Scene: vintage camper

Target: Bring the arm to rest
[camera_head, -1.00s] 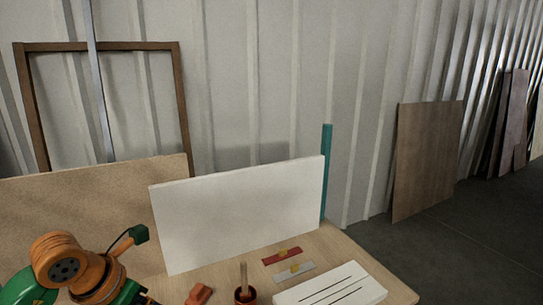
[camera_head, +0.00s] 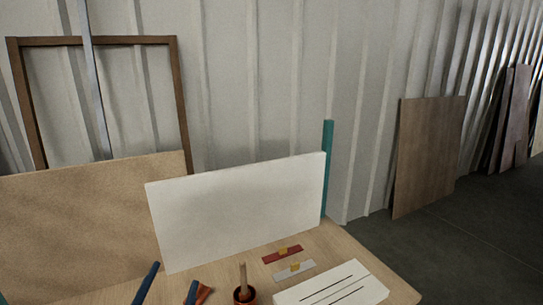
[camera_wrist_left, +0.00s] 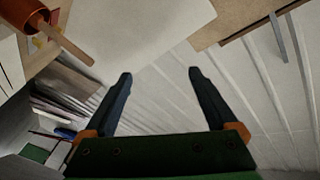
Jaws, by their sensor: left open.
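My left gripper (camera_head: 174,274) shows at the bottom of the head view as two dark blue fingers, spread apart. The fingers are over the table's front part, left of the red cup. In the left wrist view the gripper (camera_wrist_left: 160,73) is open with nothing between its fingers. Its green and orange body fills the bottom of that view. The rest of the left arm is outside the head view. My right gripper is not in view.
The wooden table (camera_head: 224,272) holds a red cup (camera_head: 245,297) with a stick, an orange-red piece (camera_head: 205,294), red (camera_head: 283,254) and grey (camera_head: 294,269) pieces, and a slotted white block (camera_head: 330,288). A white board (camera_head: 240,212) and brown board (camera_head: 90,225) stand behind.

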